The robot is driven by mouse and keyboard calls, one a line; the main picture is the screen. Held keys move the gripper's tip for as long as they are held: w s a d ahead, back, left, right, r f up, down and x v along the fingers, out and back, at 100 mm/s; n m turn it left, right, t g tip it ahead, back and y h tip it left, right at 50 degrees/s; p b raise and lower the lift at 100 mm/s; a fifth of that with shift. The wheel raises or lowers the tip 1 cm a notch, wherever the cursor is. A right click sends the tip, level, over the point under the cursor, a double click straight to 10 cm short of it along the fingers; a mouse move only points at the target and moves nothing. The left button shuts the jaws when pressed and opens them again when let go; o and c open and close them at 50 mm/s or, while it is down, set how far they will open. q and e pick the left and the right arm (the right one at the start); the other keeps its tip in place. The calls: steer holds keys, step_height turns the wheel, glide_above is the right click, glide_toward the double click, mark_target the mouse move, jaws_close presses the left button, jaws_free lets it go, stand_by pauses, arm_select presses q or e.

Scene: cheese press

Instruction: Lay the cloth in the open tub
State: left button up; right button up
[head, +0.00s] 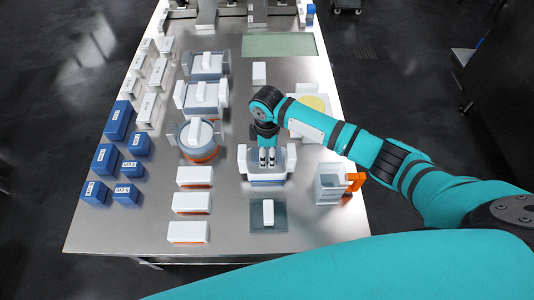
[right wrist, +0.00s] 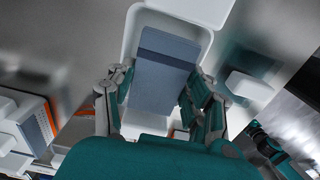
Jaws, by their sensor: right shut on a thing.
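My right gripper (head: 267,158) points down over the open tub (head: 246,166), a pale, white-grey container with side handles near the middle of the table. In the right wrist view, the white rim of the tub (right wrist: 134,30) surrounds a flat blue-grey cloth (right wrist: 165,72) with a darker band across it. The fingers of my right gripper (right wrist: 160,88) stand on either side of the cloth, shut on it. The near end of the cloth is hidden by the gripper. In the head view the cloth is mostly hidden. My left gripper is out of view.
A white block (head: 268,213) on a dark glassy mat lies in front of the tub. A grey unit with an orange handle (head: 329,184) stands to the right. White blocks (head: 192,203), lidded tubs (head: 207,64) and blue boxes (head: 105,160) fill the left.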

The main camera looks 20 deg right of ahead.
mark_target(267, 154)
steer(key=shift+f, duration=1.2)
steer(key=o, duration=1.1)
steer(key=shift+s, duration=0.1)
steer(key=shift+o, duration=0.2)
steer(key=shift+r, duration=0.1)
step_height(267, 154, up, 13)
